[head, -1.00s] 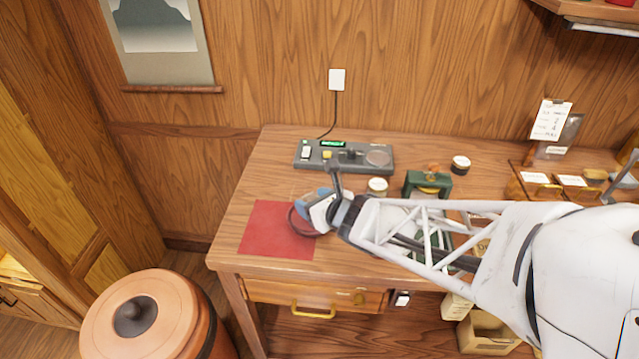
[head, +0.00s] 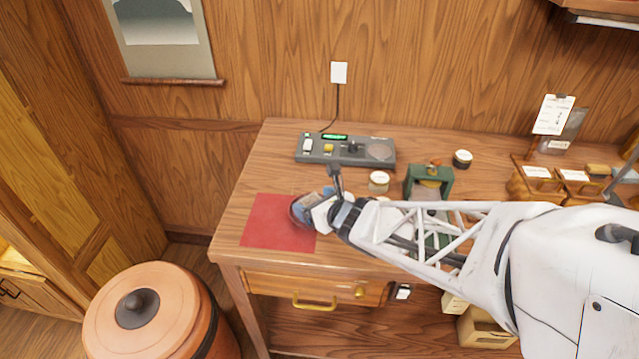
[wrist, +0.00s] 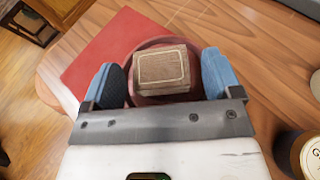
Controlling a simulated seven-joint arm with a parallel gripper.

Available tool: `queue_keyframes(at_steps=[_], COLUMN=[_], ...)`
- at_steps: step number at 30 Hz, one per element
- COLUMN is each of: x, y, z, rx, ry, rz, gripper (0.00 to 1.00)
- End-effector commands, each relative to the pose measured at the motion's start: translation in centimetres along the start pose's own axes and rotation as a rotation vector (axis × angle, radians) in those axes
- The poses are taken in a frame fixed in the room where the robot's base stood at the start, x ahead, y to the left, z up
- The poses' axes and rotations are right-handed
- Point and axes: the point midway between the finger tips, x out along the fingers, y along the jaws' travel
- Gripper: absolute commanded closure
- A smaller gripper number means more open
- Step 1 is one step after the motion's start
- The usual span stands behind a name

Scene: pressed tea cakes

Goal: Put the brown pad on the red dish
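The brown pad (wrist: 163,67), a wooden-looking block with a pale outline on top, sits within the rim of the round red dish (wrist: 130,63) in the wrist view. My gripper (wrist: 160,75) has its blue fingers on either side of the pad, with a visible gap at each side, so it is open. In the head view my gripper (head: 312,206) is over the right part of a red mat. There it hides the pad and most of the dish.
The flat red mat (head: 270,225) lies at the table's front left. A grey device (head: 340,150) with a green display stands behind it. Small round jars (head: 379,181) and a green press-like object (head: 428,183) stand to the right. The table's left back is clear.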

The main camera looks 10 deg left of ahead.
Motion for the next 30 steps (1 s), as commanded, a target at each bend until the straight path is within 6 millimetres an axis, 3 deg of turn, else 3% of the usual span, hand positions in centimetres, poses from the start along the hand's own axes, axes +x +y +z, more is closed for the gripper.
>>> queue_keyframes(at_steps=[9,14,30], x=[-0.1,-1.1,-9.0], y=[0.0,-0.1,-0.1], z=[0.3,0.3,0.3], rx=[-0.001,0.0,-0.001], ry=[0.0,0.0,-0.001], rz=[0.0,-0.001,-0.002], gripper=[0.16,0.16,0.16])
